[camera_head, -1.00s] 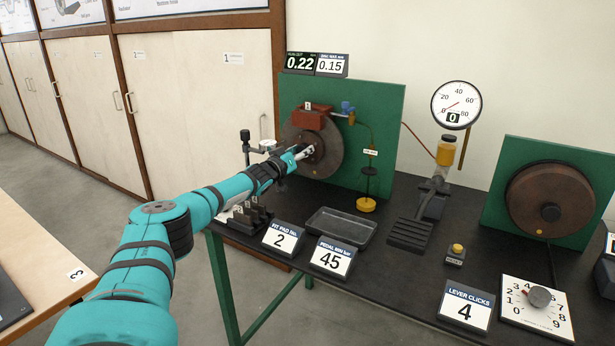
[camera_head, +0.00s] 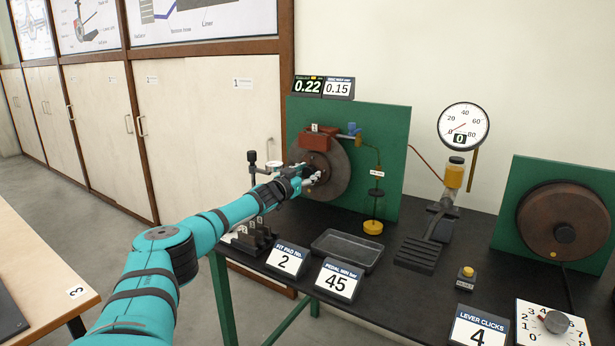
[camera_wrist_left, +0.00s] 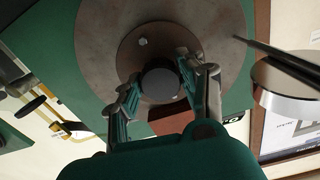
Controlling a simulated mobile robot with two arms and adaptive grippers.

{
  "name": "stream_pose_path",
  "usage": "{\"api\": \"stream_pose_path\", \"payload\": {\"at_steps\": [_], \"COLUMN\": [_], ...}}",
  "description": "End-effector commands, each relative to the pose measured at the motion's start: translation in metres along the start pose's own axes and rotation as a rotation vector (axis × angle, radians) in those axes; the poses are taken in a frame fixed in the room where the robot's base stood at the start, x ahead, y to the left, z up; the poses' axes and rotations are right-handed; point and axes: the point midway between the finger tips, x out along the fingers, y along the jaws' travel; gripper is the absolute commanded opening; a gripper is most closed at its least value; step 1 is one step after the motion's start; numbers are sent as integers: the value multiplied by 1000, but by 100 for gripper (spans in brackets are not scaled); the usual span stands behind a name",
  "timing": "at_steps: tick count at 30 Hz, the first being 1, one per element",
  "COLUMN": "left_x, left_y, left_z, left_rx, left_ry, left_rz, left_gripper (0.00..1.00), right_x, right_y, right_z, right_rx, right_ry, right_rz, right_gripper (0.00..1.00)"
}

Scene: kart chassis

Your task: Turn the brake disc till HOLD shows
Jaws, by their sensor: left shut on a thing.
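The brown brake disc (camera_head: 338,172) stands upright on a green board (camera_head: 388,165), with a red caliper (camera_head: 316,139) over its top. My left gripper (camera_head: 314,179) is at the disc's middle. In the left wrist view its fingers (camera_wrist_left: 163,88) are shut on the dark round hub knob (camera_wrist_left: 160,82), one on each side, with the disc (camera_wrist_left: 215,35) behind. A display (camera_head: 308,86) above the board reads 0.22, with tiny header text and an orange mark that I cannot read. My right gripper is in neither view.
A card beside the display reads 0.15 (camera_head: 338,88). On the black bench are a tray (camera_head: 347,249), a pedal (camera_head: 418,252), number cards (camera_head: 338,281), and a yellow button (camera_head: 467,272). A second disc (camera_head: 562,222) stands at right. A dial indicator stand (camera_head: 252,157) is close left of my gripper.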

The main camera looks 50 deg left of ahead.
Motion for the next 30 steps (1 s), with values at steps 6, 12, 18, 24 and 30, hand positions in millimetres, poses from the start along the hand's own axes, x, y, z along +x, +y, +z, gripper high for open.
{"api": "stream_pose_path", "payload": {"at_steps": [6,12,18,24,30], "left_x": [1,1,0,0,0], "left_y": [4,4,4,2,0], "left_z": [3,3,4,3,2], "left_rx": [40,47,47,46,45], "left_ry": [-3,-4,-5,-5,-3], "left_rz": [8,7,6,4,1], "left_gripper": [0,0,0,63,63], "right_x": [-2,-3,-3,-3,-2], "right_y": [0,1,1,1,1], "right_z": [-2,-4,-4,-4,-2], "right_rx": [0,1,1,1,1], "right_ry": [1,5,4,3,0], "right_rz": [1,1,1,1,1], "right_gripper": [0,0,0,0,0]}}
